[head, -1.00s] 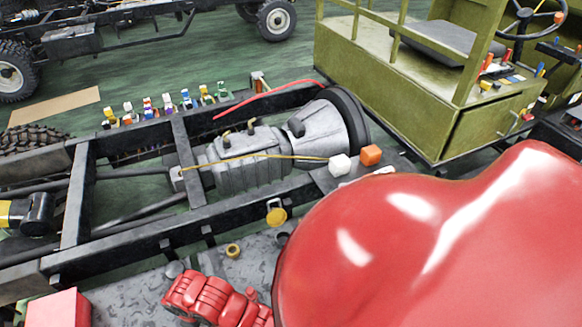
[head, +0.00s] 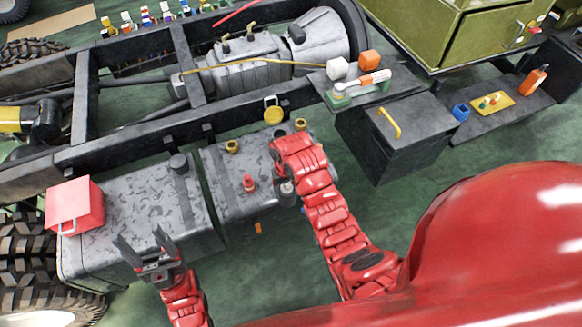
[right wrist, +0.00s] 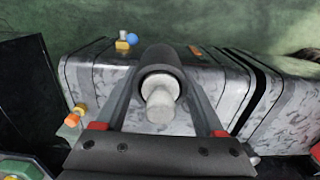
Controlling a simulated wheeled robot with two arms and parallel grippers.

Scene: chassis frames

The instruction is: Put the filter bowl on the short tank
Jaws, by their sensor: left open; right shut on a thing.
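The short tank (head: 222,165) is a mottled grey box under the frame rail; it also shows in the right wrist view (right wrist: 110,85). My right gripper (head: 287,190) is over its right part, seen partly behind my red wrist. It is shut on the filter bowl (right wrist: 160,95), a dark cylinder with a pale round end facing the wrist camera. In the head view only a small grey part of the bowl (head: 287,187) shows. I cannot tell whether the bowl touches the tank. My left gripper (head: 143,245) is open and empty at the long tank's front.
The long grey tank (head: 130,200) stands left of the short one across a narrow gap. A red box (head: 74,204) sits on its left end. A red knob (head: 249,183) and a yellow ring (head: 232,146) are on the short tank. A black box (head: 400,140) stands to the right.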

